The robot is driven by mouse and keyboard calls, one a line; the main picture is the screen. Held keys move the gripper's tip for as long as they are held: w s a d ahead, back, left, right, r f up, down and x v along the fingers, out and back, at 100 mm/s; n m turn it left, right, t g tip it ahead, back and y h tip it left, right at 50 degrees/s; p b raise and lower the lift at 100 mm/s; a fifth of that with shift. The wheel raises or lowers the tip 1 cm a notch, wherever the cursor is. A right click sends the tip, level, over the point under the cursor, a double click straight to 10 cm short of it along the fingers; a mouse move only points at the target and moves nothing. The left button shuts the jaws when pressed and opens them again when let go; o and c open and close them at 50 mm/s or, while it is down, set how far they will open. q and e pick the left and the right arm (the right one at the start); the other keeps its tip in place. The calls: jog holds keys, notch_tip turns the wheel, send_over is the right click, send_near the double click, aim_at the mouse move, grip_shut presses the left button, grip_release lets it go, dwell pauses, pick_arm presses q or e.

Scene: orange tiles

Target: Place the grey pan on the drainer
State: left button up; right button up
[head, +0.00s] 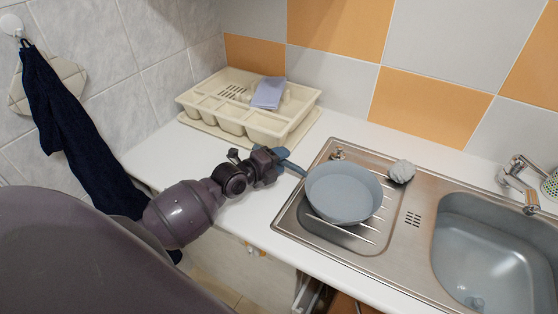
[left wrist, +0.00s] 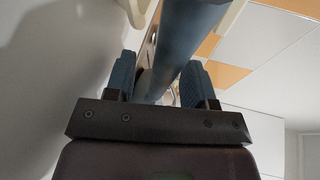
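The grey pan (head: 343,192) is upright over the ribbed metal drainer (head: 375,235) left of the sink bowl. A dark shadow lies beneath it; I cannot tell if its base touches the metal. Its handle (head: 293,168) points left toward my left gripper (head: 277,155). In the left wrist view the blue-grey handle (left wrist: 180,50) passes between the fingers of my left gripper (left wrist: 160,82). The fingers look apart, with a gap beside the handle on the left. My right gripper is not in view.
A cream dish rack (head: 250,105) with a lilac item (head: 269,93) stands at the back left. A grey crumpled lump (head: 401,171) lies right of the pan. The sink bowl (head: 490,250) and tap (head: 520,180) are further right.

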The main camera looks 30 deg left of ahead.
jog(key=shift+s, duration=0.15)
pick_arm(q)
jog(key=shift+s+r, duration=0.1)
jog(key=shift+r, duration=0.1)
jog(key=v, duration=1)
jog(key=shift+s, duration=0.25)
jog(key=shift+s+a+r, duration=0.15)
jog(key=shift+s+a, duration=0.05)
jog(key=shift+s, duration=0.4)
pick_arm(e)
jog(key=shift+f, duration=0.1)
